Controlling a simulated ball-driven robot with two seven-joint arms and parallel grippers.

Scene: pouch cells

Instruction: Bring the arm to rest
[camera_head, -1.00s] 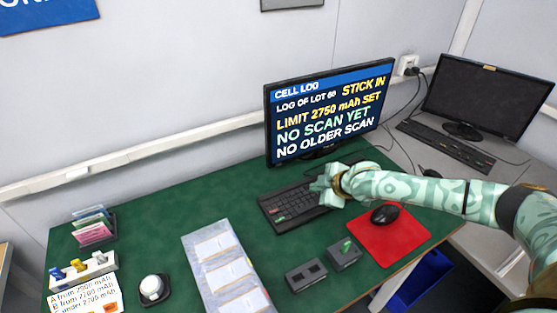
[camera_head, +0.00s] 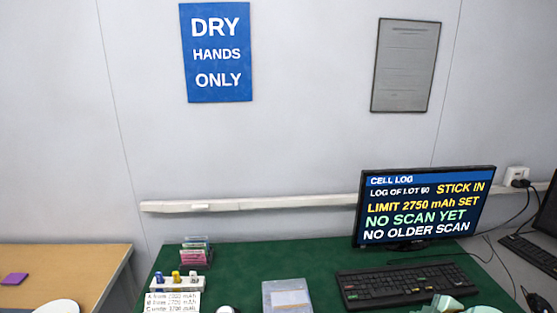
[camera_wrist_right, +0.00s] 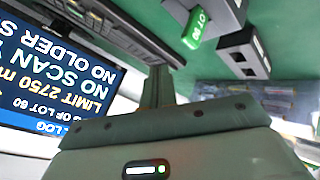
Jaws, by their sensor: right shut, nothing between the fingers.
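My right gripper (camera_head: 442,303) shows only partly at the bottom edge of the head view, just in front of the keyboard (camera_head: 405,284). In the right wrist view its fingers (camera_wrist_right: 159,86) are together with nothing between them. The monitor (camera_head: 425,208) stands behind the keyboard and reads "NO SCAN YET" and "STICK IN". It also fills the left of the right wrist view (camera_wrist_right: 50,80). My left gripper is in neither view.
In the wrist view a green stick (camera_wrist_right: 196,30) sits in a dark block, beside another dark block (camera_wrist_right: 243,53). A card rack (camera_head: 196,254), a small white holder (camera_head: 177,283) and a clear-covered tray (camera_head: 287,297) are on the green desk (camera_head: 245,262).

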